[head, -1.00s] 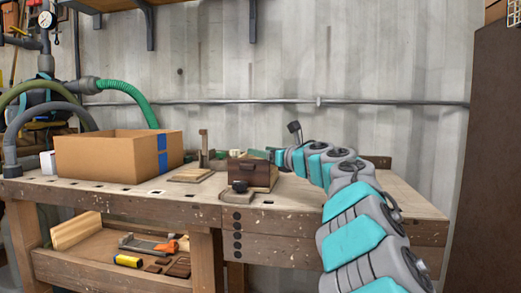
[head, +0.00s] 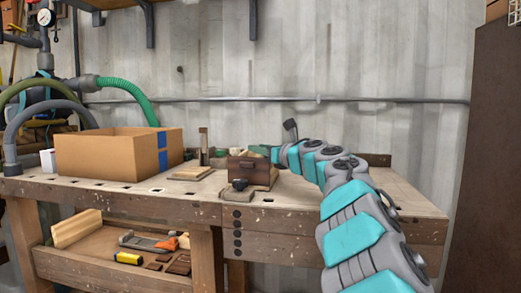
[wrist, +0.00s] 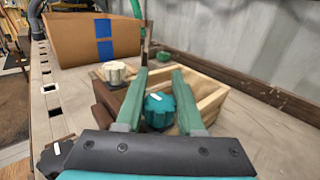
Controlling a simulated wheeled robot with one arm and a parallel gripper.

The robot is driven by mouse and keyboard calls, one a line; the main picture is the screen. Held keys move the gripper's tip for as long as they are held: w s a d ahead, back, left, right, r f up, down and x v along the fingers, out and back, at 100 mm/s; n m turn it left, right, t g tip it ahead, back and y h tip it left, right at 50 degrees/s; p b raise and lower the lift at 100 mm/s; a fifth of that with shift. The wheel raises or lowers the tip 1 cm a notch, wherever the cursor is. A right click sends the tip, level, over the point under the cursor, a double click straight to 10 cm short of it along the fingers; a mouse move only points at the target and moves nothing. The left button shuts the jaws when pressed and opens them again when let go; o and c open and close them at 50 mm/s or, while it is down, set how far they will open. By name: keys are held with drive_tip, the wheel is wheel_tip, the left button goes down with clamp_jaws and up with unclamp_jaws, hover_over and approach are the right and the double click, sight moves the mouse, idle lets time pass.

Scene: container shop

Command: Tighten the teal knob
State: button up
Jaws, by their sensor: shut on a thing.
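The teal knob (wrist: 159,108), with a white mark on its top, shows in the wrist view on a wooden block fixture (wrist: 212,97). My gripper (wrist: 159,76) has one green finger on each side of the knob and is shut on it. In the head view my gripper (head: 277,155) reaches the fixture (head: 252,169) from the right. I cannot make out the teal knob there.
A cream knob (wrist: 114,71) stands left of the teal one, and a dark knob (head: 239,185) sits at the fixture's front. A cardboard box (head: 105,155) stands on the workbench (head: 130,198) to the left. The bench's right part is clear.

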clamp_jaws()
drive_tip(key=m+t+h+p, duration=0.1)
drive_tip(key=h, duration=0.1)
drive_tip(key=m+t+h+p, duration=0.1)
drive_tip(key=m+h, duration=0.1)
drive_tip(key=d+m+t+h, duration=0.1)
drive_tip(key=h, duration=0.1)
drive_tip(key=shift+w+m+h+p, duration=0.3)
drive_tip(key=shift+m+h+p, duration=0.1)
drive_tip(key=o, duration=0.8)
unclamp_jaws()
